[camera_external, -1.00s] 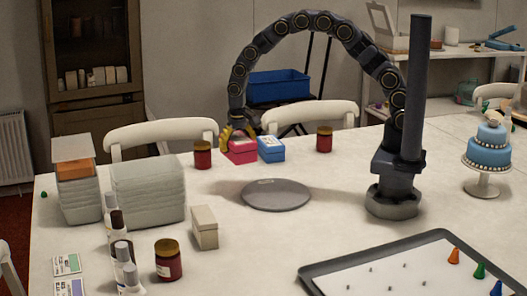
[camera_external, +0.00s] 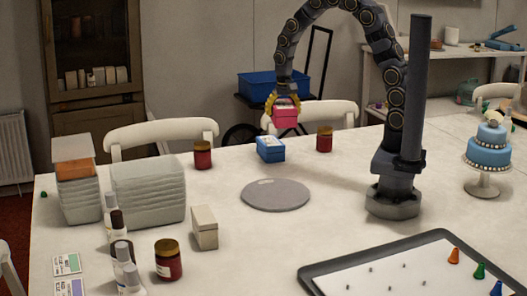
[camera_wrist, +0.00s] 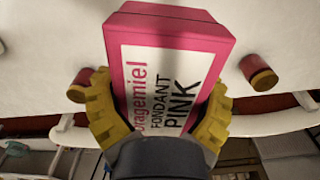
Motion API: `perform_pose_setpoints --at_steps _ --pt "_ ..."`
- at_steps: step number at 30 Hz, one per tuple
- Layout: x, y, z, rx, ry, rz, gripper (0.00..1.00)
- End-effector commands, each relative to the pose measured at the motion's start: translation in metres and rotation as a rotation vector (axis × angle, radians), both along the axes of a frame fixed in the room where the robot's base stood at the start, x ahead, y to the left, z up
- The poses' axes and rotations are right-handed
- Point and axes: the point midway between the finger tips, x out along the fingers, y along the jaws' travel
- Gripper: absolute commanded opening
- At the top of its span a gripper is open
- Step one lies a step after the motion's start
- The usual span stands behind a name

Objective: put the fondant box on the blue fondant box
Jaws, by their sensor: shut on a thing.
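The pink fondant box (camera_external: 286,115) is held in the air in my gripper (camera_external: 284,100). In the wrist view the pink box (camera_wrist: 165,75), labelled "Fondant Pink", sits between the two yellow fingers of my gripper (camera_wrist: 158,115), which are shut on its sides. The blue fondant box (camera_external: 270,149) stands on the table at the back, below and slightly left of the pink box, with a clear gap between them. The blue box cannot be seen in the wrist view.
Red jars with dark lids stand left (camera_external: 202,155) and right (camera_external: 324,139) of the blue box. A grey turntable disc (camera_external: 275,195) lies in front of it. A cream box (camera_external: 204,228) stands front left. White chairs (camera_external: 160,135) line the back edge.

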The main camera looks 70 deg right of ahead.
Motion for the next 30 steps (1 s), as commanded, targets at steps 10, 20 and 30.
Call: perform_pose_setpoints --at_steps 10,20,30 --pt "-0.033 -0.062 0.015 0.001 0.0 -0.145 0.4" --pt "0.021 -0.087 -0.014 0.002 0.002 -0.145 0.4" --pt "0.069 -0.109 -0.057 0.001 0.003 -0.145 0.4"
